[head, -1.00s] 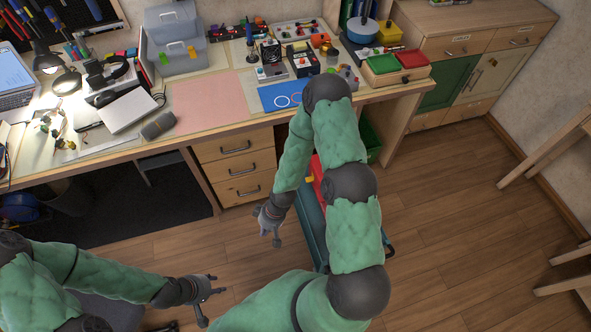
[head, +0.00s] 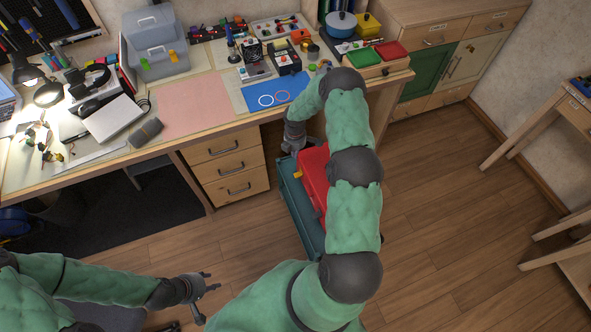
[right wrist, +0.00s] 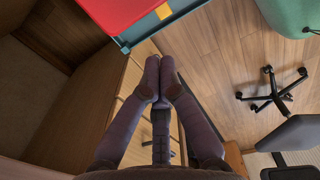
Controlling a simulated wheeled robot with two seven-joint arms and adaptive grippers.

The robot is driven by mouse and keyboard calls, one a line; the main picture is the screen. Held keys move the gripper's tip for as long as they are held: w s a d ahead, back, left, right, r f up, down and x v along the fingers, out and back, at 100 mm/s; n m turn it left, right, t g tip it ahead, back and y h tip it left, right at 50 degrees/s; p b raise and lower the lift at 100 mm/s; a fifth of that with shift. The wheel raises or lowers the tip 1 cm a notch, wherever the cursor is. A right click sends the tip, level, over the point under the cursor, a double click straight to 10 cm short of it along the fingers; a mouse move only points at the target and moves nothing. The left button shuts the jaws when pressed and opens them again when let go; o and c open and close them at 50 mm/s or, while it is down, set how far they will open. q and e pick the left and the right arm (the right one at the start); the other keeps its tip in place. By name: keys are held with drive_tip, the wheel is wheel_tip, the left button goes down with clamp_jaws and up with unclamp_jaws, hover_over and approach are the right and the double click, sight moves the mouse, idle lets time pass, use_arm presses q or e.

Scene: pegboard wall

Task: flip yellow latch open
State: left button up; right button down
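A red case (head: 314,175) sits in a teal tray or cart (head: 290,205) below the desk. A small yellow latch (head: 298,174) is on its left side; it also shows in the right wrist view (right wrist: 163,11) at the edge of the red case (right wrist: 115,12). I cannot tell its exact angle. My right gripper (head: 289,148) is just beyond the red case, near the desk drawers. In the right wrist view its fingertips (right wrist: 160,72) are together and empty, apart from the latch. My left gripper (head: 212,281) is open and empty over the floor.
A grey toolbox (head: 155,35) with a green and a yellow latch (head: 172,55) stands on the desk. Wooden drawers (head: 228,165) are left of the red case. My right arm covers part of the case. The floor (head: 450,200) to the right is clear.

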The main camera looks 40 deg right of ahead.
sight(296, 174)
idle(0.3)
wheel_tip(296, 174, down, 14)
drive_tip(key=b, duration=0.4)
drive_tip(key=shift+d, duration=0.1)
idle(0.4)
